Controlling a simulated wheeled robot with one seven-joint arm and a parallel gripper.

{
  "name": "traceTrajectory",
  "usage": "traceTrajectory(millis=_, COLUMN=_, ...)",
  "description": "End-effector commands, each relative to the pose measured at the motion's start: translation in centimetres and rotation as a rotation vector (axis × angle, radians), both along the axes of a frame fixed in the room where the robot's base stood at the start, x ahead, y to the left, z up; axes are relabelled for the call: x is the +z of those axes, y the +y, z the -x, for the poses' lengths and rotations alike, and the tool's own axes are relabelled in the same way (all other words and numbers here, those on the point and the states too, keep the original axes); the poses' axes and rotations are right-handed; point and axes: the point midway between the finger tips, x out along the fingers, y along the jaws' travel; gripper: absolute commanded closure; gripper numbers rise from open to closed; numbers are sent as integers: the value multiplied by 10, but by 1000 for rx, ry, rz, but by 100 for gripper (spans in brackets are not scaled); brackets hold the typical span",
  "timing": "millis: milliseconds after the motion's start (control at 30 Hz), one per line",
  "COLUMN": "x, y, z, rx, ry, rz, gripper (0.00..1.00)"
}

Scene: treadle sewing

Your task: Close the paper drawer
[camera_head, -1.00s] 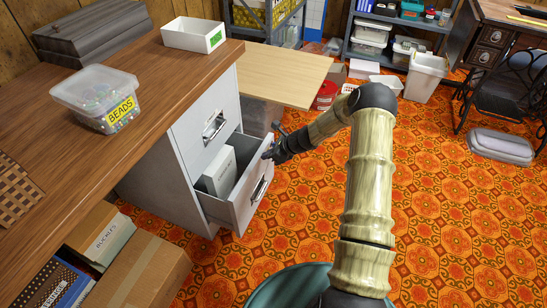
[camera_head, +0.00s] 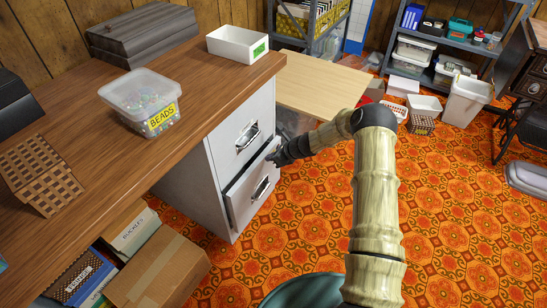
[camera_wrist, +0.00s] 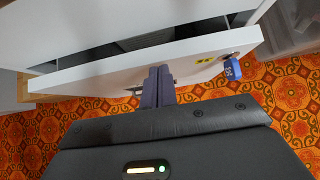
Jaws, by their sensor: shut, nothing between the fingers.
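The lower drawer (camera_head: 243,199) of the white filing cabinet (camera_head: 180,187) stands slightly open, with a narrow gap behind its front. In the wrist view the drawer front (camera_wrist: 95,76) crosses the picture, and a dark strip of its inside shows behind it. My gripper (camera_head: 274,157) is shut and empty at the drawer's upper right corner. In the wrist view its fingertips (camera_wrist: 158,73) are against or very close to the drawer front; exact contact is hard to tell. The drawer's handle (camera_head: 260,188) is below my gripper. The upper drawer (camera_head: 238,127) looks shut.
A wooden counter (camera_head: 90,121) above the cabinet holds a bead box (camera_head: 141,102) and a white tray (camera_head: 232,42). Cardboard boxes (camera_head: 158,273) stand left of the cabinet. A blue tag (camera_wrist: 232,68) hangs by the drawer front.

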Motion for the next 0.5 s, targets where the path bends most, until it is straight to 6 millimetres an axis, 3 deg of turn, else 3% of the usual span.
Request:
traceTrajectory(millis=333, x=0, y=-2, z=1, rx=0, ry=0, rz=0, gripper=100)
traceTrajectory(millis=500, x=0, y=-14, z=8, rx=0, ry=2, rz=0, gripper=100)
